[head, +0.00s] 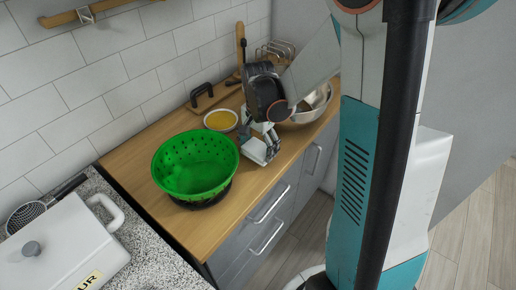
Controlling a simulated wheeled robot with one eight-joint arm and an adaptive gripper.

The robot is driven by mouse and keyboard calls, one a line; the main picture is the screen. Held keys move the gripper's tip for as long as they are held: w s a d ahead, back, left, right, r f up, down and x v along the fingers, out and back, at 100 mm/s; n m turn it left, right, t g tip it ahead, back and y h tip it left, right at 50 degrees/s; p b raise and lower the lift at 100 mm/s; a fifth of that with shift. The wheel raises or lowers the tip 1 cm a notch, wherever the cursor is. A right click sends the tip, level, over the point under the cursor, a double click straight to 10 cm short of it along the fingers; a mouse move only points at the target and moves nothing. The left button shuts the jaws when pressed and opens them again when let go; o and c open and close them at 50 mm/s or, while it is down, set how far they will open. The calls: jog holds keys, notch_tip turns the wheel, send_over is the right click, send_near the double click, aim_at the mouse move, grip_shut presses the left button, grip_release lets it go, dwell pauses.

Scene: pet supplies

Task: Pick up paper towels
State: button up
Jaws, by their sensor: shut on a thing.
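My gripper (262,139) is over the wooden counter near its front edge, to the right of the green colander. Its grey fingers are shut on a small white item (260,154), which looks like the paper towels. The fingers and my dark wrist hide part of it. I cannot tell whether the white item still touches the counter.
A green colander (195,160) stands close on the left. A small bowl with yellow contents (220,120) sits behind. A metal bowl (318,103) is at right, partly behind my arm. A white bin (65,245) stands on the speckled counter at front left.

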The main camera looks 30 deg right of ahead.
aim_at(258, 148)
notch_tip(258, 148, up, 18)
jog(key=p, duration=0.5)
jog(key=shift+r, duration=0.2)
jog(key=shift+o, duration=1.4)
jog(key=c, duration=0.4)
